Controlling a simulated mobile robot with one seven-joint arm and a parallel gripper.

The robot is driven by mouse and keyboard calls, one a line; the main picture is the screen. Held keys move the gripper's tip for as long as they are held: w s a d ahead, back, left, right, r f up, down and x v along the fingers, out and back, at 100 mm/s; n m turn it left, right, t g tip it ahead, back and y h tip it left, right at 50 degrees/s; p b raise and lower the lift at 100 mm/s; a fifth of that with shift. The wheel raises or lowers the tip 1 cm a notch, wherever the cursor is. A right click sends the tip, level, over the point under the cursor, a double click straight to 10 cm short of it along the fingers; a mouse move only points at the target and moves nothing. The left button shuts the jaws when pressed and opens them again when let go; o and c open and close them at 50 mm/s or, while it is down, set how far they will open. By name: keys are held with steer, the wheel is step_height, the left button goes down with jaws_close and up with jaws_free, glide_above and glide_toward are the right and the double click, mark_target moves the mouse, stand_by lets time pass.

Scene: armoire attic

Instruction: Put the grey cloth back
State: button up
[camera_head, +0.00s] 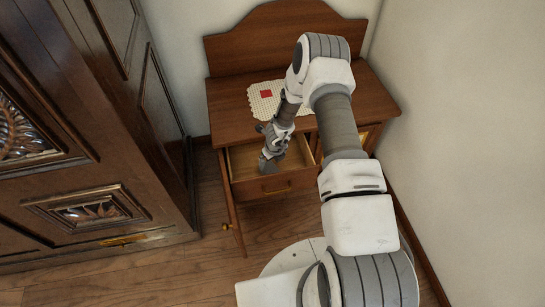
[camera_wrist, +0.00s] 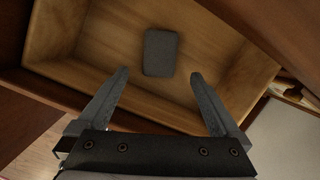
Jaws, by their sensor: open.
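The grey cloth (camera_wrist: 160,53) is a small dark grey folded block lying on the floor of the open wooden drawer (camera_wrist: 85,42) in the wrist view. My gripper (camera_wrist: 165,78) is open and empty, with its two fingers apart on either side below the cloth in that picture. They do not touch it. In the head view my gripper (camera_head: 270,163) points down into the pulled-out drawer (camera_head: 278,186) of the brown cabinet (camera_head: 230,110). The cloth cannot be made out in the head view.
A cream doily (camera_head: 255,104) with a red square (camera_head: 266,94) lies on the cabinet top. A cabinet door (camera_head: 231,205) stands open below the drawer's left side. A large dark armoire (camera_head: 60,130) stands at left, a bare wall (camera_head: 470,130) at right. Wood floor (camera_head: 190,270) is clear between.

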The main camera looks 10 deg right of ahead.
steer(key=w+a+r+n+t+y, duration=0.15)
steer(key=r+n, duration=0.25)
steer(key=r, duration=0.8)
steer(key=w+a+r+n+t, duration=0.1)
steer(key=w+a+r+n, duration=0.2)
steer(key=r, duration=0.8)
steer(key=s+a+r+n+y, duration=0.1)
steer(key=s+r+n, duration=0.2)
steer(key=r+n, duration=0.35)
steer(key=s+r+n, duration=0.3)
steer(key=r, duration=0.6)
steer(key=s+r+n, duration=0.8)
steer(key=s+r, duration=0.4)
steer(key=s, duration=0.1)
steer(key=s+d+r+n+h, duration=0.1)
steer(key=s+d+n, duration=0.1)
steer(key=s, duration=0.5)
steer(key=s+d+r+n+h, duration=0.1)
steer(key=s+d+n+h, duration=0.1)
steer(key=s+n, duration=0.3)
steer(key=s+d, duration=0.1)
steer(key=s, duration=0.2)
steer(key=shift+s+d+r, duration=0.15)
steer(key=shift+d+r, duration=0.05)
steer(key=shift+r, duration=0.15)
steer(key=shift+r, duration=0.1)
